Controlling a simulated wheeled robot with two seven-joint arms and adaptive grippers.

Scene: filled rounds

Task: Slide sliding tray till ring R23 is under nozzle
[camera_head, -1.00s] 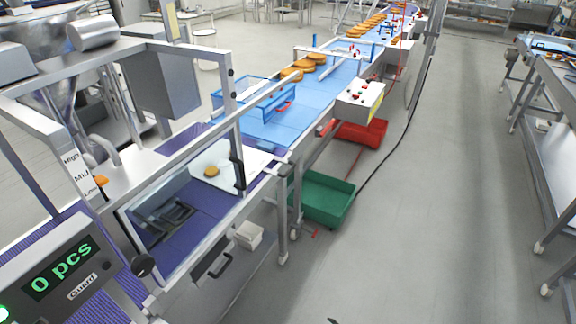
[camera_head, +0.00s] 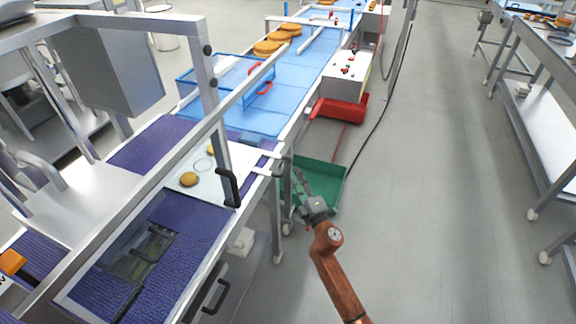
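The white sliding tray (camera_head: 222,187) lies on the purple belt at the left of the head view. A brown round (camera_head: 189,179) sits near its left edge. A second round (camera_head: 210,149) shows partly behind the frame post, and a thin ring outline (camera_head: 203,165) lies between them. No ring label is readable, so I cannot tell which is R23. I cannot make out the nozzle. My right gripper (camera_head: 299,178) is right of the tray, apart from it, over the green bin. Its fingers are too small to judge. My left gripper is out of view.
A metal guard frame (camera_head: 209,100) with a black handle (camera_head: 228,188) stands across the tray. The green bin (camera_head: 330,172) and red bin (camera_head: 345,110) stand right of the conveyor. A blue tray (camera_head: 215,78) sits farther up.

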